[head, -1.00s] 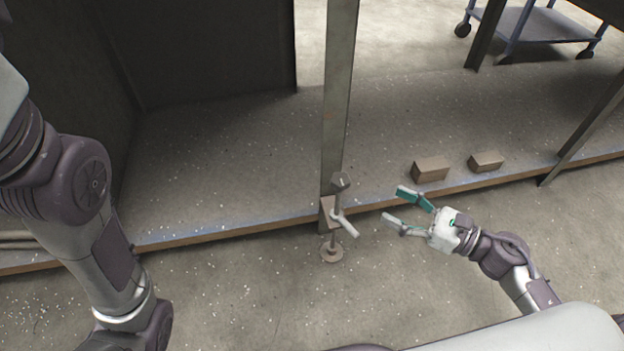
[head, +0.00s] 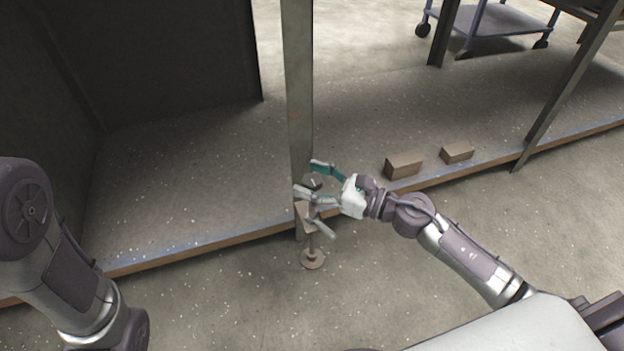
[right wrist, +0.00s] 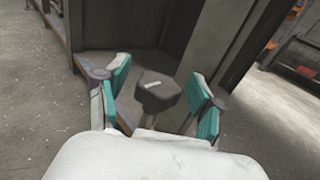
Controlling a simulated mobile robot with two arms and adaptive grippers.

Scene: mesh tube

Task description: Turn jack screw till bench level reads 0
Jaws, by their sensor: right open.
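The jack screw (head: 310,240) stands at the foot of a steel post, with a round foot disc (head: 312,259) on the floor and a pale cross handle (head: 322,228). A dark faceted block (right wrist: 157,95) with a small pale mark on top is at its upper end. My right gripper (head: 311,180) is open around this block; in the right wrist view the teal-padded fingers stand on either side of it. Contact cannot be told. The gripper partly hides the block in the head view. My left gripper is out of view. No level reading is legible.
The steel post (head: 298,90) rises directly behind the jack. Two brown blocks (head: 404,165) (head: 457,153) rest on the low speckled platform to the right. A wheeled cart (head: 490,25) stands at the back. The floor in front is clear.

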